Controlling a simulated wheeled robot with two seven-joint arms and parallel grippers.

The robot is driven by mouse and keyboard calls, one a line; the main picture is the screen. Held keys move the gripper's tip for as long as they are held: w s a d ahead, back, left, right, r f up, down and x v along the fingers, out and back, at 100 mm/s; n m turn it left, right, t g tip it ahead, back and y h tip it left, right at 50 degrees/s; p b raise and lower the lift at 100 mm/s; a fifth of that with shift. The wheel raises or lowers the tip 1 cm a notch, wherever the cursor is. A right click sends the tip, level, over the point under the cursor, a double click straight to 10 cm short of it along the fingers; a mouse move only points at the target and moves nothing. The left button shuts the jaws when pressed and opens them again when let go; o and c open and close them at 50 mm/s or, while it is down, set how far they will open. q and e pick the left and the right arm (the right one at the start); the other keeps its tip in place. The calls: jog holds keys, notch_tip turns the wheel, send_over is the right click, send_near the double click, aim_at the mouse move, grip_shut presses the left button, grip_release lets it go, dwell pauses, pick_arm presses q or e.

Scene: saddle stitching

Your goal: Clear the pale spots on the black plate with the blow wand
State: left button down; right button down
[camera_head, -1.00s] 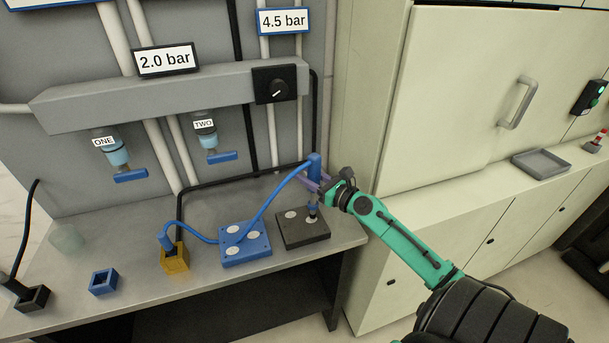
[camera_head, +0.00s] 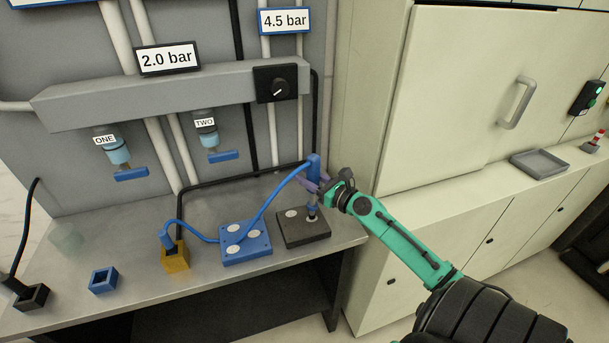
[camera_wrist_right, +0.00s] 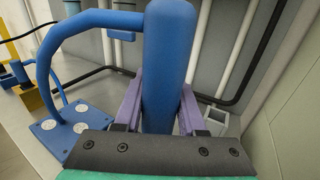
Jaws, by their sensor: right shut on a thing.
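The black plate (camera_head: 305,231) lies at the right end of the bench, with a pale spot (camera_head: 291,214) on its left part. Another pale patch shows at the wand's tip. My right gripper (camera_head: 318,185) is shut on the blue blow wand (camera_head: 314,168), which stands upright above the plate with its tip at the plate's right part. I cannot tell whether the tip touches. The wand (camera_wrist_right: 168,70) fills the middle of the right wrist view between the purple fingers (camera_wrist_right: 160,105), and it hides the plate there. My left gripper is not in view.
A blue plate (camera_head: 258,247) with several pale spots lies left of the black plate. The wand's blue hose runs over it to a yellow block (camera_head: 177,262). A blue square holder (camera_head: 103,280) and a black one (camera_head: 34,298) stand further left. A cabinet (camera_head: 420,190) borders the right.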

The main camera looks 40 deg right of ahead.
jog(key=shift+f, duration=0.25)
jog(key=shift+f, duration=0.15)
dwell(1.5)
jog(key=shift+p, duration=0.6)
dwell(0.8)
jog(key=shift+p, duration=0.45)
dwell(1.2)
notch_tip(320, 180, up, 5)
jog(key=p, duration=0.5)
